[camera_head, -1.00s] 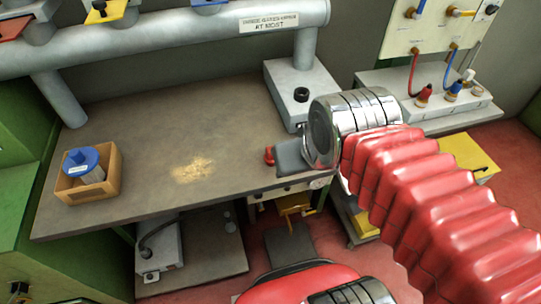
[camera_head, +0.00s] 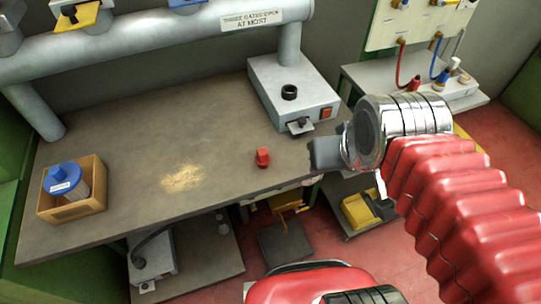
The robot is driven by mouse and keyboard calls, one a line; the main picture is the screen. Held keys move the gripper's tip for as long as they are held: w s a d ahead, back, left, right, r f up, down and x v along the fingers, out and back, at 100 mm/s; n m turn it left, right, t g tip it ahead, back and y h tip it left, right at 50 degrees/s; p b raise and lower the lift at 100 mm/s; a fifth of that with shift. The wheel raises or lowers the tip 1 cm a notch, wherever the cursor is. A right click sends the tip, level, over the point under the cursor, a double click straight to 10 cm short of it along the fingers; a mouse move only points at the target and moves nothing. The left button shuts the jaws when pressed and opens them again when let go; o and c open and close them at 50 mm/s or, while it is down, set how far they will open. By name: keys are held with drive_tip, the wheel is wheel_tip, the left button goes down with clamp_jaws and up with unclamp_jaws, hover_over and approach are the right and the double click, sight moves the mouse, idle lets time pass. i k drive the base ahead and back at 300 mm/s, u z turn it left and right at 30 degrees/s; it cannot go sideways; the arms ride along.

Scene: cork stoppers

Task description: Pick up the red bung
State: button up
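The red bung (camera_head: 262,158) stands on the brown bench top (camera_head: 215,140), near its front edge and right of a sawdust-like patch. My gripper (camera_head: 316,153) is a dark grey shape at the end of the chrome wrist, to the right of the bung. A gap of bare bench shows between them in the picture. The fingers are seen from an angle that hides whether they are apart. The bung is not in my gripper.
A grey box with a black ring (camera_head: 289,93) stands behind my gripper. A wooden box with a blue-lidded container (camera_head: 62,180) is at the bench's left end. A thick grey pipe (camera_head: 150,42) spans the back. The bench middle is clear.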

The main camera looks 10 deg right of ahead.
sight(262, 159)
drive_tip(key=k, duration=1.1)
drive_tip(key=u, duration=1.05)
drive_tip(key=i, duration=1)
drive_tip(key=z, duration=0.05)
